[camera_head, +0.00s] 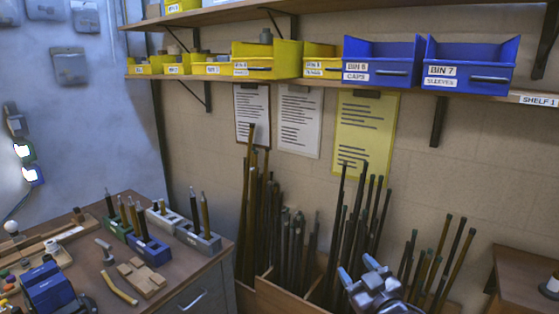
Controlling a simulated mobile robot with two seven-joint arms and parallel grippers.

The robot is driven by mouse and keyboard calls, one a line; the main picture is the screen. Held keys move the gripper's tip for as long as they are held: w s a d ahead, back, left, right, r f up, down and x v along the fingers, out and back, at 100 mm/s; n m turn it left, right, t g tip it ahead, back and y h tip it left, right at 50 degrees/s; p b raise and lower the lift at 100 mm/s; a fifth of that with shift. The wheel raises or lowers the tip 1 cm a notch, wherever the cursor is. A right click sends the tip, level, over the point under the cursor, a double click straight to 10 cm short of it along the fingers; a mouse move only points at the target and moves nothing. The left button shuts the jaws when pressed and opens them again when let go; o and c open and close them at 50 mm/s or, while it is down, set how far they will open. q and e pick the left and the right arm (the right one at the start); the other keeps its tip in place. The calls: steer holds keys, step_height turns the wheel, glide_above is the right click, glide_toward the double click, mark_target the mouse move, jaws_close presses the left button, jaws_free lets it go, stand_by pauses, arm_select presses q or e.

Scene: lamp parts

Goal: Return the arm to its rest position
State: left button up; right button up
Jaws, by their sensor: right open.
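My right gripper (358,270) shows at the bottom of the head view, right of centre. Its two blue-tipped fingers point up and to the left and stand apart, with nothing seen between them. It appears in front of the wooden rod bin (262,291) and its dark rods. The rest of my right arm is mostly below the picture's edge. My left gripper does not show.
A workbench (205,275) at left carries rod holders (150,248), small wooden parts and a blue device (48,288). A shelf with yellow bins (267,60) and blue bins (470,65) spans the wall. Another table (520,275) stands at right.

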steer(key=s+d+f+m+g+h, duration=0.2)
steer(key=s+d+f, duration=0.1)
steer(key=s+f, duration=0.5)
steer(key=s+d+f+m+g+h, duration=0.2)
steer(key=s+d+f, duration=0.2)
steer(key=s+f, duration=0.5)
steer(key=s+d+f+m+g+h, duration=0.1)
steer(key=s+d+f, duration=0.3)
steer(key=s+f, duration=0.4)
steer(key=shift+s+f+m+g+h, duration=0.4)
steer(key=shift+s+m, duration=0.1)
steer(key=shift+m, duration=0.1)
steer(key=shift+c, duration=1.2)
steer(key=shift+d, duration=0.1)
